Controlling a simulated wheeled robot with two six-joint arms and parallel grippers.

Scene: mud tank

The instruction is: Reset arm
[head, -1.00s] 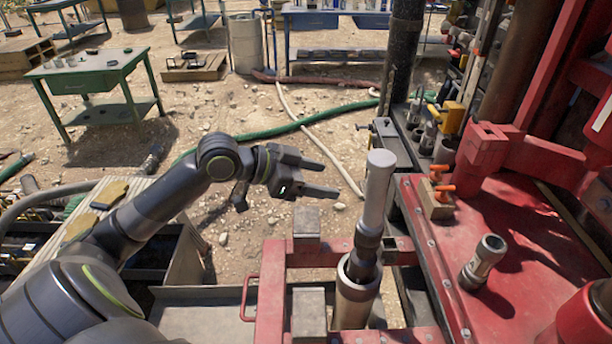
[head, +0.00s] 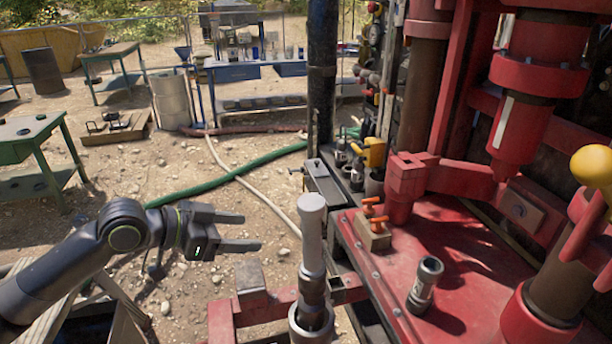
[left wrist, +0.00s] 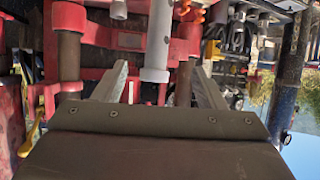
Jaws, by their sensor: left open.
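My left gripper (head: 236,232) is open and empty in the head view. It hangs in the air over the dirt, left of the upright pipe. Its two fingers point right toward the grey pipe (head: 312,235), with a gap between. The pipe stands in a metal holder at the red frame (head: 232,318). In the left wrist view the two fingers (left wrist: 160,85) are spread, with the grey pipe (left wrist: 158,45) showing beyond them. My right gripper is not in view.
A red rig deck (head: 450,270) on the right carries a short metal fitting (head: 425,285) and a block with orange-handled parts (head: 373,235). A black post (head: 322,80) stands behind the pipe. A green table (head: 30,150) and barrel (head: 168,98) stand on open dirt at left.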

